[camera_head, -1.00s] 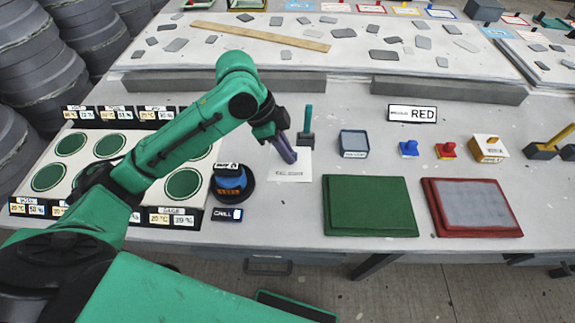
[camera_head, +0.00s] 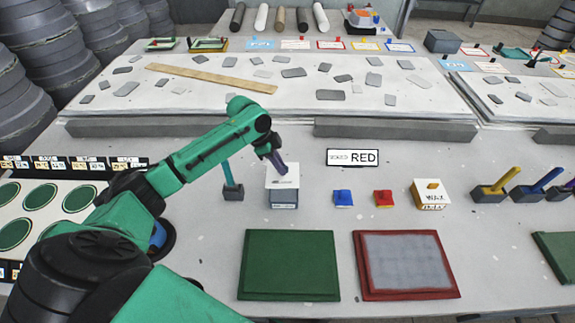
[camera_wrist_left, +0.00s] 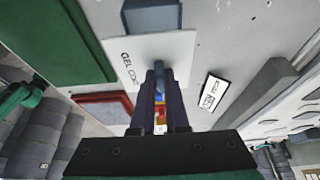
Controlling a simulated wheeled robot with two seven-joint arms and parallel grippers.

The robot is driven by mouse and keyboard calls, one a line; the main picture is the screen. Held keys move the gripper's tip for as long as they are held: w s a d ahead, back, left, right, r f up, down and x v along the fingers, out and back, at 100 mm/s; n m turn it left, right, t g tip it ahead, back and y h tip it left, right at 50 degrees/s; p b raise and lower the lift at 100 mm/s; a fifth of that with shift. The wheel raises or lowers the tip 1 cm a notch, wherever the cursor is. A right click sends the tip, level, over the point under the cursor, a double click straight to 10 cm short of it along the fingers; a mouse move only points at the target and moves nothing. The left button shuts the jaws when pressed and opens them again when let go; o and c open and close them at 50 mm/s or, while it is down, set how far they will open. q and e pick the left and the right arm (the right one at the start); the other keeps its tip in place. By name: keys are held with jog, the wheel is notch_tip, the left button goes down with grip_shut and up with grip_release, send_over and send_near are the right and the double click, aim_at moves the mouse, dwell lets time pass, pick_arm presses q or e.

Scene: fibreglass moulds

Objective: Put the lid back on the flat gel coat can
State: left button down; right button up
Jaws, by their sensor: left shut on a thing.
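The lid (camera_head: 282,171) is a thin white square plate. It also shows in the left wrist view with the lettering "GEL COAT" (camera_wrist_left: 140,52). My left gripper (camera_head: 277,165) is shut on it; the fingers also show in the left wrist view (camera_wrist_left: 160,98). The flat gel coat can (camera_head: 284,196) is a low blue-grey box on the table, partly hidden by the lid in the head view. In the left wrist view the can (camera_wrist_left: 150,14) sticks out past the lid's edge. Whether the lid touches the can is unclear. My right gripper is not in view.
A teal-handled tool in a dark block (camera_head: 232,190) stands close left of the can. A green panel (camera_head: 289,265) and a red-framed panel (camera_head: 406,265) lie in front.

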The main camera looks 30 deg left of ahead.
pick_arm(q)
jog(key=shift+s+a, duration=0.1)
jog(key=shift+r, duration=0.1)
jog(key=shift+x, duration=1.15)
jog(key=f, duration=0.1)
jog(key=f+b, duration=0.2)
jog(key=f, duration=0.1)
jog(key=shift+a, duration=0.25)
jog(key=shift+d+f, duration=0.1)
jog(key=shift+f, duration=0.2)
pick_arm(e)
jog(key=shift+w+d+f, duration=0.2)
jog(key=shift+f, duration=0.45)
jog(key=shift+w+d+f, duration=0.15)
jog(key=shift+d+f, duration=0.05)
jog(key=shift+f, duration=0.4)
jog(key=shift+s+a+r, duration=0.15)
pick_arm(q)
jog(key=shift+f, duration=0.15)
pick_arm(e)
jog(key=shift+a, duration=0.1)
